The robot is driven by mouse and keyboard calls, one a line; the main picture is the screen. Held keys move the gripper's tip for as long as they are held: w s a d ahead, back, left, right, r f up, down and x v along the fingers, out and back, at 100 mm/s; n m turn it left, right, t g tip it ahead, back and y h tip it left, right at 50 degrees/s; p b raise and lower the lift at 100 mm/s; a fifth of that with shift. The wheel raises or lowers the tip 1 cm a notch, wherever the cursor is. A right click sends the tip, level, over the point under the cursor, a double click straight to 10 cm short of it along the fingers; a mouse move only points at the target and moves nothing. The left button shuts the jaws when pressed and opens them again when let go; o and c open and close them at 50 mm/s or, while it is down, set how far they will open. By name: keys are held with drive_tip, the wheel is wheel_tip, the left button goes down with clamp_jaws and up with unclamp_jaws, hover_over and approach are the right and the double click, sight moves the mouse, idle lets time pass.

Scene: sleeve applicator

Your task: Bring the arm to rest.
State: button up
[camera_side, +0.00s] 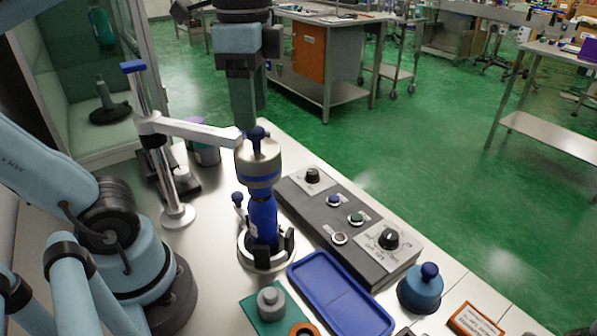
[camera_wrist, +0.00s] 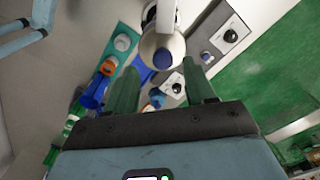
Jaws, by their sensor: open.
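My gripper (camera_side: 247,112) points straight down above the sleeve applicator's head (camera_side: 258,164). Its two green fingers are apart, with nothing held between them. A blue knob (camera_side: 257,134) stands on top of the head, close by the fingertips in the side view; I cannot tell whether they touch it. In the wrist view the knob (camera_wrist: 163,59) shows between and beyond the fingers. The head hangs on a white arm (camera_side: 195,131) from a silver post. A blue bottle (camera_side: 263,217) stands upright under the head in a round holder (camera_side: 248,259).
A control panel (camera_side: 330,227) with knobs and buttons lies right of the holder. In front are a blue tray (camera_side: 340,297), a blue pot with a knob (camera_side: 421,289), a green mat (camera_side: 256,318) with a grey part, and an orange-framed card (camera_side: 474,321). A glass-walled cabinet stands behind left.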

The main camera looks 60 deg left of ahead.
drive_tip(key=f, duration=0.4)
drive_tip(key=shift+w+a, duration=0.2)
drive_tip(key=shift+w, duration=0.15)
drive_tip(key=shift+w+a+n, duration=0.25)
drive_tip(key=shift+w+n, duration=0.05)
drive_tip(key=shift+n, duration=0.1)
idle(1.1)
